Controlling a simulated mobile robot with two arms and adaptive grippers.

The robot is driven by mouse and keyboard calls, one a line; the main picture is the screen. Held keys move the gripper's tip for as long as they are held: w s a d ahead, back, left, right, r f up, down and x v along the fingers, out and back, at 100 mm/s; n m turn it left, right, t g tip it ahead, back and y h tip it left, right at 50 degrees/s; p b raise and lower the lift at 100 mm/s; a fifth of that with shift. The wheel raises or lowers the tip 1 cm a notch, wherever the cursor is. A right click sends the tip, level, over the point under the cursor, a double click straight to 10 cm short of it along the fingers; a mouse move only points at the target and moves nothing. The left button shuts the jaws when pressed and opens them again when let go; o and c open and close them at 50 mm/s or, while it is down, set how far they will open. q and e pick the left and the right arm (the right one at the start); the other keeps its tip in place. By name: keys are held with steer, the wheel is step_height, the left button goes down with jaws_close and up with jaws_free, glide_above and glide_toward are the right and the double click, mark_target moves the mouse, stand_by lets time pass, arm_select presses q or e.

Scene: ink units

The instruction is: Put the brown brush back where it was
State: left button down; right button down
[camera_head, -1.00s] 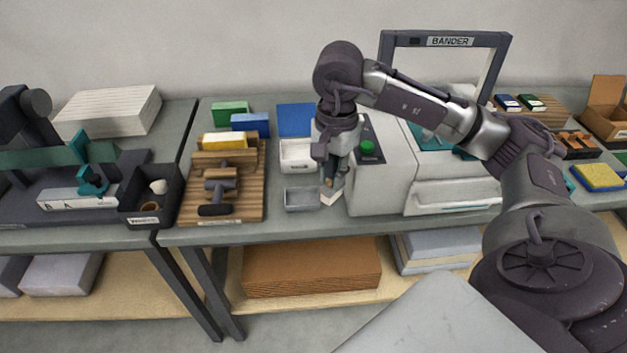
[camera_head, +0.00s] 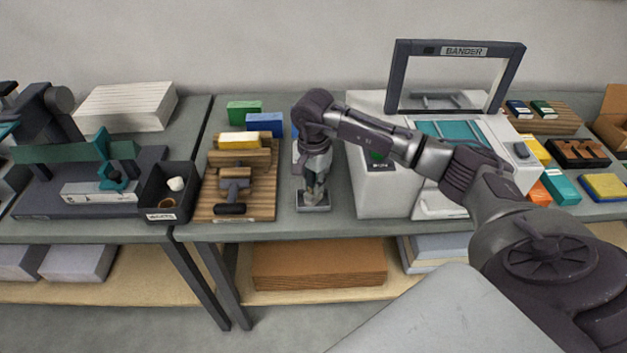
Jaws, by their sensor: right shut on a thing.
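My right gripper (camera_head: 314,199) points straight down over a small grey metal tray (camera_head: 325,207) near the front edge of the table, left of the white bander. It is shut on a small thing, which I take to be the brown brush. The fingers hide nearly all of it, and I cannot tell whether it touches the tray. My left gripper is not in view.
The white bander (camera_head: 375,195) stands close on the right. A black bin (camera_head: 167,205) is further left. Green and blue boxes (camera_head: 245,112) stand behind the board.

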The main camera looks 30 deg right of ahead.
steer(key=shift+f, duration=0.15)
steer(key=c, duration=1.1)
jaws_free()
steer(key=shift+o, duration=0.2)
steer(key=shift+r, duration=0.35)
step_height(320, 180, up, 10)
steer(key=b, duration=0.2)
steer(key=shift+r+b, duration=0.25)
steer(key=shift+b, duration=0.1)
steer(key=shift+r, duration=0.6)
